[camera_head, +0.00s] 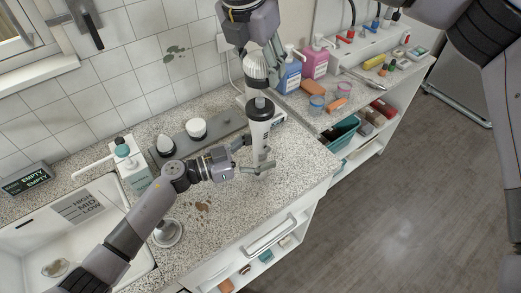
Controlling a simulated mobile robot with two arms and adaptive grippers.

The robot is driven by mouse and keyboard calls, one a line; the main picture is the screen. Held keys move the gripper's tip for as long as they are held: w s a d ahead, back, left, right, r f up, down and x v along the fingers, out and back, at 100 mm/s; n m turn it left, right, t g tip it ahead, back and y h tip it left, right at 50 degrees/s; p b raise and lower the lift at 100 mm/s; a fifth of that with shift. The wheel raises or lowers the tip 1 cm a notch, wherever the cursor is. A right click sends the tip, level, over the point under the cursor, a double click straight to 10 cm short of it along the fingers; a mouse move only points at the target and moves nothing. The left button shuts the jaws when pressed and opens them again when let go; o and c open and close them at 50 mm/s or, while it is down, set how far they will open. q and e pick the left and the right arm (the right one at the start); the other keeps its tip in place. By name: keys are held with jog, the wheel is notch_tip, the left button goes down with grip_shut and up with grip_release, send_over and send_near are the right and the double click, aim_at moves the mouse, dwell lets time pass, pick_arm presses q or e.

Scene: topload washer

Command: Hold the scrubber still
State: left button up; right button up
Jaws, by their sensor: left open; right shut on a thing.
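The scrubber (259,130), a white and black handheld tool, stands roughly upright above the speckled counter. My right gripper (268,62) comes down from the top and is shut on its upper part. My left gripper (255,158) comes in from the lower left and is open at the scrubber's lower end. Its fingers are close around or beside that end; I cannot tell whether they touch it.
A sink (50,240) is at the left. A teal-capped dispenser (131,165) and a grey tray (215,127) stand at the back. Blue (290,72) and pink (315,62) bottles stand on the right-hand shelf.

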aim_at(260, 53)
dwell(0.3)
jog(key=shift+r+p, duration=1.55)
jog(key=shift+r, duration=0.05)
jog(key=shift+c, duration=0.2)
pick_arm(q)
jog(key=v, duration=0.3)
jog(key=r+v, duration=0.1)
jog(key=v, duration=0.2)
jog(key=shift+r, duration=0.1)
jog(key=v, duration=1.2)
jog(key=shift+s, duration=0.1)
pick_arm(e)
jog(key=shift+f, duration=0.1)
